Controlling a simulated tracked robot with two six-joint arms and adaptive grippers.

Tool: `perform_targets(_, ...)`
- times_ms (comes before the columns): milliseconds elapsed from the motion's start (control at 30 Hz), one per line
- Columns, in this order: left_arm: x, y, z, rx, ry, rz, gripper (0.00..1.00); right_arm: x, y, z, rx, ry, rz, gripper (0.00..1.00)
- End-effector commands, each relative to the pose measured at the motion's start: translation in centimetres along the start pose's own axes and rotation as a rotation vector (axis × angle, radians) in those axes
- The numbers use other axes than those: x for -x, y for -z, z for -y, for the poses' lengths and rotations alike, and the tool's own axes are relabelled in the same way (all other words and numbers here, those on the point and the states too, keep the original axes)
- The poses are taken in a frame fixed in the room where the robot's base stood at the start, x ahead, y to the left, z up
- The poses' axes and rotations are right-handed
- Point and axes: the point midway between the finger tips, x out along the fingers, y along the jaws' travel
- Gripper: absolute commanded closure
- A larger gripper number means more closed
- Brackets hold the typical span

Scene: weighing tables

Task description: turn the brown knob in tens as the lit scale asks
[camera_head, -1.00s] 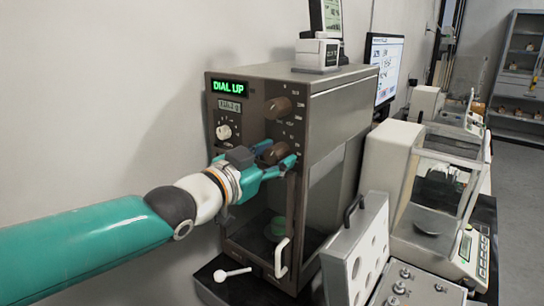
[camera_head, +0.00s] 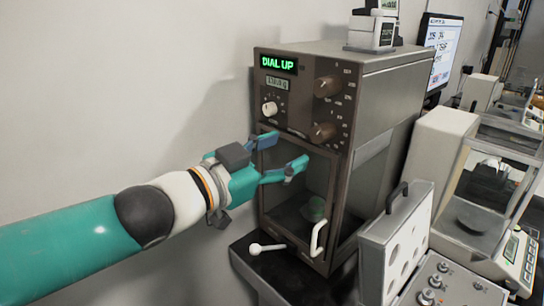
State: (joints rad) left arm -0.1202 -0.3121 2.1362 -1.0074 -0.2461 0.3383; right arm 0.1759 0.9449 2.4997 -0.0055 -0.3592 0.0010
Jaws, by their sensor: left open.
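The tall brown scale (camera_head: 390,100) has a lit green display (camera_head: 279,64) that reads "DIAL UP". A small grey readout (camera_head: 278,82) sits below it, its digits too blurred to read. Two brown knobs are on the right of its front, an upper brown knob (camera_head: 327,86) and a lower brown knob (camera_head: 322,132). A white knob (camera_head: 269,108) is on the left. My left gripper (camera_head: 281,155) is open and empty in front of the glass door, below and left of the lower brown knob and apart from it. My right gripper is not in view.
A white lever (camera_head: 267,248) sticks out at the base. A weight case (camera_head: 405,235) stands open at right, beside another balance (camera_head: 440,160).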

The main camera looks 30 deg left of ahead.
Motion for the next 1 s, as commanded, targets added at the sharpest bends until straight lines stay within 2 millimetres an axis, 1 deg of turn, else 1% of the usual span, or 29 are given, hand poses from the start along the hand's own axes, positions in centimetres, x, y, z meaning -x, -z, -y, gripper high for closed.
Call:
perform_targets(33,0.6,0.0,0.1,-0.001,0.002,-0.001,0.40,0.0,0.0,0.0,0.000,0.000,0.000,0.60)
perform_targets(100,1.2,0.0,0.0,-0.001,0.001,0.000,0.40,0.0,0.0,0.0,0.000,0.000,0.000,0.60)
perform_targets(267,1.9,-0.1,0.0,-0.001,0.000,0.001,0.40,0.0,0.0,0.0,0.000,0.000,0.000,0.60)
perform_targets(1000,2.0,-0.1,0.0,0.000,0.000,0.001,0.40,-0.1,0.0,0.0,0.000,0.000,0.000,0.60)
